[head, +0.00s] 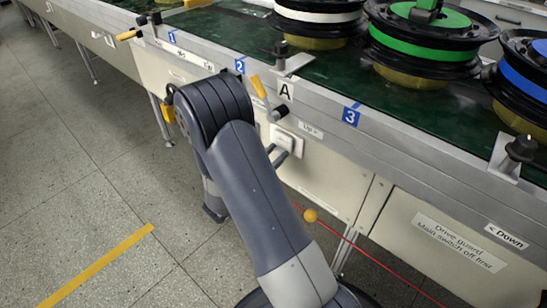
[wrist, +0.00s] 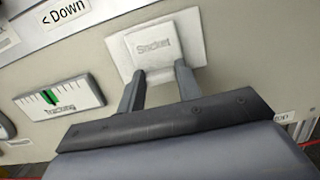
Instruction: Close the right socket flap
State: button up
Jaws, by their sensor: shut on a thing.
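The white socket flap, marked "Socket" (wrist: 168,42), lies over a pale plate on the side panel in the wrist view. It also shows as a small white box (head: 288,138) below the conveyor edge in the head view. My gripper (wrist: 159,74) has its two grey fingers at the flap's lower edge, one on each side of a small pale tab there. It is shut on the flap. In the head view my gripper (head: 281,156) is mostly hidden behind my arm. I cannot tell how far the flap stands off its plate.
A "Tracking" gauge with a green mark (wrist: 58,98) is on the panel left of the flap. A yellow-handled lever (head: 259,88) is above the socket. A red cord with a yellow ball (head: 310,215) runs below.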

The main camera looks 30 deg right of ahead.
jog(key=o, duration=1)
jog(key=p+v, duration=0.2)
jog(key=v, duration=0.8)
jog(key=shift+s+a+f, duration=0.1)
jog(key=shift+s+a, duration=0.05)
jog(key=shift+a, duration=0.25)
jog(key=shift+d, duration=0.1)
jog(key=b+x, duration=0.2)
jog(key=x, duration=0.8)
jog(key=shift+d, duration=0.35)
jog(key=shift+a+r+p, duration=0.1)
jog(key=shift+r+p, duration=0.2)
jog(key=shift+p, duration=0.1)
